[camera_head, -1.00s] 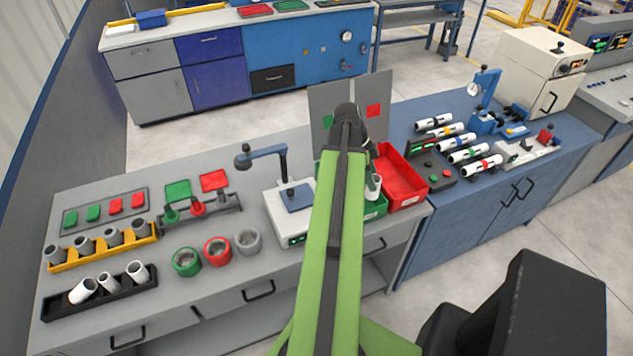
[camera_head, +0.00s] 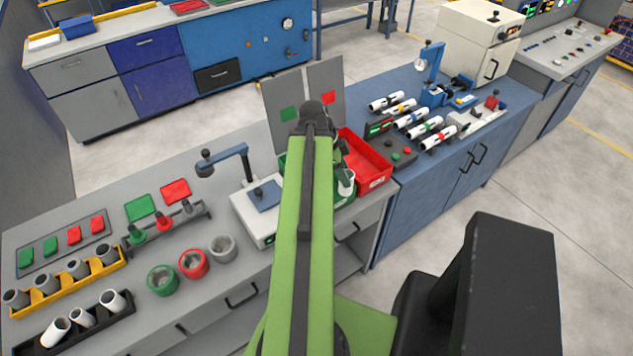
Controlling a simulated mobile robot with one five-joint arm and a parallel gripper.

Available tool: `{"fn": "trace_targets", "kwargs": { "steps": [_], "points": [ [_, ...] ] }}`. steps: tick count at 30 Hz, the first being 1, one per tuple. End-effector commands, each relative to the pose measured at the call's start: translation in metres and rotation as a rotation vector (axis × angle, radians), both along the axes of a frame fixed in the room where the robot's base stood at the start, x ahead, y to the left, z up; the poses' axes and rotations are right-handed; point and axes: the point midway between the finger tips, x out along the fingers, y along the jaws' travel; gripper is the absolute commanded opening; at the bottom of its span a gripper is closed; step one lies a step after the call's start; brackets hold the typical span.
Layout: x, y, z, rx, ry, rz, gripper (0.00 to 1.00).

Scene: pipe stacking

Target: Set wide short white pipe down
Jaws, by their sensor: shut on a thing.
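A white pipe (camera_head: 346,183) shows just right of my green arm, upright or nearly so, at the green bin (camera_head: 345,200). My gripper (camera_head: 344,168) is mostly hidden behind the arm's far end and points down, shut on this pipe. Whether the pipe's lower end touches the bin floor cannot be told. Other white pipes (camera_head: 56,332) stand tilted in a black rack (camera_head: 88,333) at the lower left.
A red bin (camera_head: 372,172) adjoins the green one on the right. A white scale-like device (camera_head: 253,215) stands left of my arm. Green, red and grey rings (camera_head: 192,264) lie on the grey bench. Two upright panels (camera_head: 283,112) stand behind. Banded pipes (camera_head: 425,127) lie on the blue bench.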

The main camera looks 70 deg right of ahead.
Motion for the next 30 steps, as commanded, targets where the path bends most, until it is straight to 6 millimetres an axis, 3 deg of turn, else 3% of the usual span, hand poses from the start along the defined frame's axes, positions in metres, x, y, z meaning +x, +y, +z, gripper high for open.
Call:
{"fn": "trace_targets", "kwargs": {
  "steps": [9,15,22,30],
  "points": [
    [0.068,-0.035,-0.055,-0.013,-0.004,0.01,0.0],
    [0.097,-0.05,-0.07,-0.013,-0.004,0.009,0.0],
    [0.101,-0.05,-0.073,-0.013,-0.005,0.008,0.0],
    [0.101,-0.05,-0.114,-0.013,-0.004,0.009,0.0]
  ]
}}
